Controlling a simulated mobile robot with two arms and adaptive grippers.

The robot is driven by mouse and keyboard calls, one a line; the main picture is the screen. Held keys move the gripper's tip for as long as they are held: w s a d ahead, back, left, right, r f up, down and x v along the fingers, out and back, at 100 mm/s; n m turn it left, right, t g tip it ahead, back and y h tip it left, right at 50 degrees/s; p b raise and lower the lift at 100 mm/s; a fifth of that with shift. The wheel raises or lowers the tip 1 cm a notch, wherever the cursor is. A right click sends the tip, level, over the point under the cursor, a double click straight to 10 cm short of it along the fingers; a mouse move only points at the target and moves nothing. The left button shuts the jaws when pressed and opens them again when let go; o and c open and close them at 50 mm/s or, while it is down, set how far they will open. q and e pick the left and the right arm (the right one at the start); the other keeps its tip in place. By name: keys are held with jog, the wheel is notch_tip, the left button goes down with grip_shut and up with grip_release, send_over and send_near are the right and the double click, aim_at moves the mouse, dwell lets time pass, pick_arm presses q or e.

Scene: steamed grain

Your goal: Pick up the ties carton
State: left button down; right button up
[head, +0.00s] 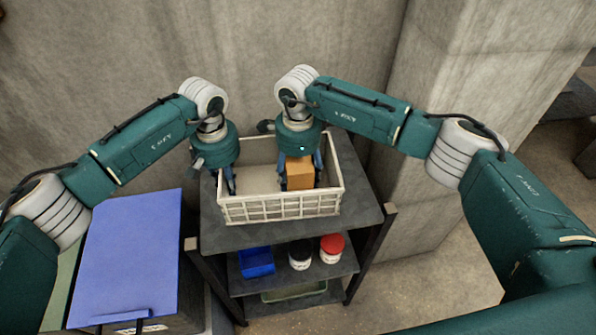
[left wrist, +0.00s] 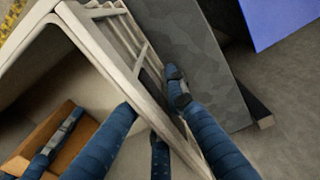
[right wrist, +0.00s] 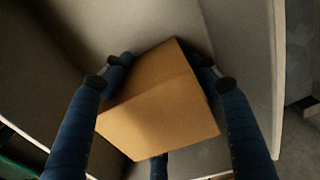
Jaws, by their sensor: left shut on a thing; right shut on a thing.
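An orange-brown carton (head: 299,173) is inside a white slatted crate (head: 280,208), in its right part. I cannot read a label on it. My right gripper (head: 300,170) reaches down into the crate and is shut on the carton; in the right wrist view the carton (right wrist: 160,105) sits between the blue fingers. My left gripper (head: 229,180) is at the crate's left end, shut on the crate wall; in the left wrist view its fingers lie on both sides of the wall (left wrist: 120,70). The carton (left wrist: 40,140) also shows there, at the lower left.
The crate stands on the top of a dark shelf unit (head: 355,185) against a concrete wall. Lower shelves hold a blue bin (head: 256,262), a white jar (head: 300,255) and a red-lidded jar (head: 332,248). A blue panel (head: 130,250) lies at left. A concrete pillar (head: 440,120) stands at right.

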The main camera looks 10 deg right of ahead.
notch_tip(320, 180, up, 10)
jog(key=shift+r, duration=0.1)
pick_arm(q)
jog(key=c, duration=1.7)
grip_release()
jog(key=shift+r, duration=0.15)
notch_tip(320, 180, up, 12)
jog(key=shift+f, duration=0.1)
